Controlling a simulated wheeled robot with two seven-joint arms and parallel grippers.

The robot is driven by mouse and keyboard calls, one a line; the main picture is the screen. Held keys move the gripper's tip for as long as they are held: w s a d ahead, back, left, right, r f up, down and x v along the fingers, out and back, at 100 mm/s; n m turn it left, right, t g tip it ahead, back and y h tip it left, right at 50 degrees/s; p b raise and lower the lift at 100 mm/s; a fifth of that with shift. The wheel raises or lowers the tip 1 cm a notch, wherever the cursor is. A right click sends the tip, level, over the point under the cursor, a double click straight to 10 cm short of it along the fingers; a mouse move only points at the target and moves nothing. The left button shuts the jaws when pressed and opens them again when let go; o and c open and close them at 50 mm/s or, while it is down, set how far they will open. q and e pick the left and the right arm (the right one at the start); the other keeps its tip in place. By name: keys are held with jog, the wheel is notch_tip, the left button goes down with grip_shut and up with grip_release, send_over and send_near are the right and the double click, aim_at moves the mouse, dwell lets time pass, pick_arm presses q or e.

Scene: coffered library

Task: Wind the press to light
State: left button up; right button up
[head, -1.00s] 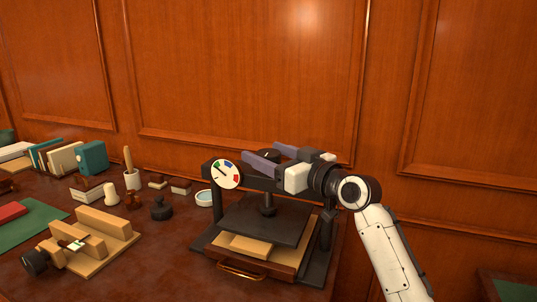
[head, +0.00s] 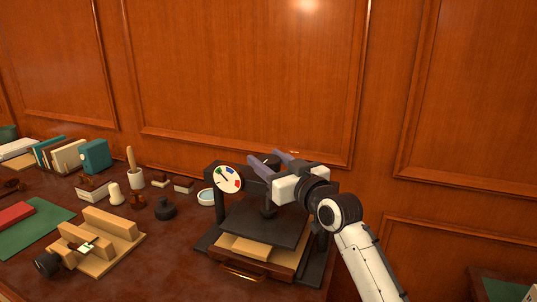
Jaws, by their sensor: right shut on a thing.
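The black press (head: 312,245) stands on the desk, with a dark flat plate (head: 262,223) under its crossbeam and a tan block below the plate. A round white dial (head: 228,179) with coloured segments and a dark needle faces me at the beam's left end. The needle appears to point to the upper left, near green. My right gripper (head: 270,161) reaches over the beam from the right, its grey-purple fingers shut on the press's top handle, which they and the gripper body mostly hide. My left gripper is out of view.
A wooden fixture (head: 122,226) with a black round end is at the front left. A panelled wall rises behind.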

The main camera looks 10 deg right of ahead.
jog(key=o, duration=1)
jog(key=shift+o, duration=0.2)
jog(key=b+v, duration=0.1)
jog(key=v, duration=0.9)
jog(key=shift+s, duration=0.15)
